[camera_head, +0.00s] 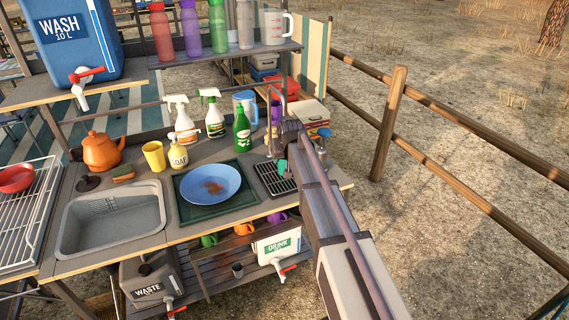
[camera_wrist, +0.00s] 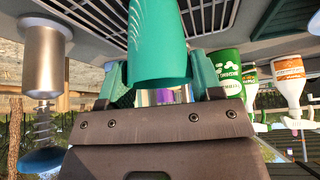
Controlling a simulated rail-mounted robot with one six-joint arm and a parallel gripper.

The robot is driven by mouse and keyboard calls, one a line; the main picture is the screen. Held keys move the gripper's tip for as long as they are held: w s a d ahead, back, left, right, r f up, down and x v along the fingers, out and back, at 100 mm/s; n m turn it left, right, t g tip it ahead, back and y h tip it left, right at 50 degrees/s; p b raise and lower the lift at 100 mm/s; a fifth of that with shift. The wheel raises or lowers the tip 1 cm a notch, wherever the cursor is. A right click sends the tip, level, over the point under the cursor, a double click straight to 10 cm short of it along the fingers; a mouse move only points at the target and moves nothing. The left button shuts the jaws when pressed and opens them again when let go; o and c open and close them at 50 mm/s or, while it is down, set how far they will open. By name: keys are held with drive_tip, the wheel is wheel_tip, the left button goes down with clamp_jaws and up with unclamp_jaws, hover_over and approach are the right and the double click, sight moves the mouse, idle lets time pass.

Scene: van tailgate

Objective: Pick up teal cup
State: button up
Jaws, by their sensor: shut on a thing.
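The teal cup (camera_wrist: 158,45) fills the middle of the wrist view, between the two fingers of my gripper (camera_wrist: 160,85). My gripper is shut on the cup. In the head view only a small teal part of the cup (camera_head: 282,168) shows beside my gripper (camera_head: 284,158), at the black drain rack (camera_head: 268,187); my arm hides the rest. In the wrist view the slotted rack (camera_wrist: 90,20) shows close to the cup. I cannot tell whether the cup touches the rack.
A blue plate (camera_head: 210,184) lies left of the rack, beside the grey sink (camera_head: 110,217). A green bottle (camera_head: 242,130), spray bottles and a metal tap (camera_head: 275,110) stand behind. Several cups hang under the counter's front edge. A wooden fence (camera_head: 390,120) runs at right.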

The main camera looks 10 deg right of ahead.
drive_tip(key=shift+r, duration=0.15)
drive_tip(key=shift+r+p, duration=0.7)
drive_tip(key=shift+p, duration=0.15)
drive_tip(key=s+r+p, duration=0.1)
drive_tip(key=s, duration=1.7)
drive_tip(key=shift+d+r+p, duration=0.25)
drive_tip(key=shift+r+p, duration=0.15)
